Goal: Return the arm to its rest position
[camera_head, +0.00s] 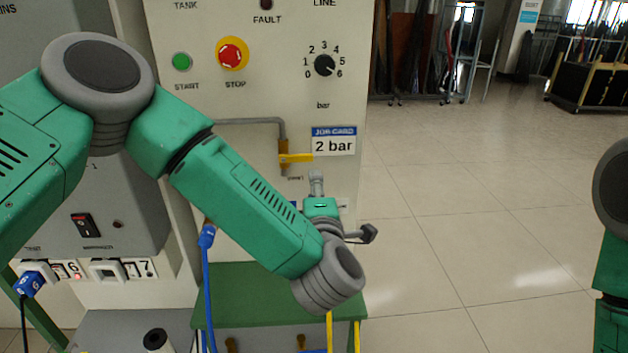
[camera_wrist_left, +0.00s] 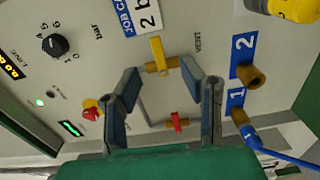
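My left arm reaches in from the left in the head view. Its left gripper (camera_head: 341,207) is in front of the panel, below the job card reading 2 bar. In the left wrist view the gripper (camera_wrist_left: 161,72) has its two fingers spread apart with nothing held between them. A yellow valve handle (camera_wrist_left: 157,52) shows past the fingertips, and a red valve handle (camera_wrist_left: 176,122) shows between the fingers. I cannot tell how far the fingers are from the panel. At the right edge of the head view is part of my right arm; its gripper is out of view.
The panel (camera_head: 205,20) carries a red stop button (camera_head: 231,55), a green start button (camera_head: 181,62) and a black knob (camera_head: 325,65). A blue hose (camera_head: 209,290) hangs from it. A green bench (camera_head: 240,285) stands below. Open tiled floor (camera_head: 450,200) lies to the right.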

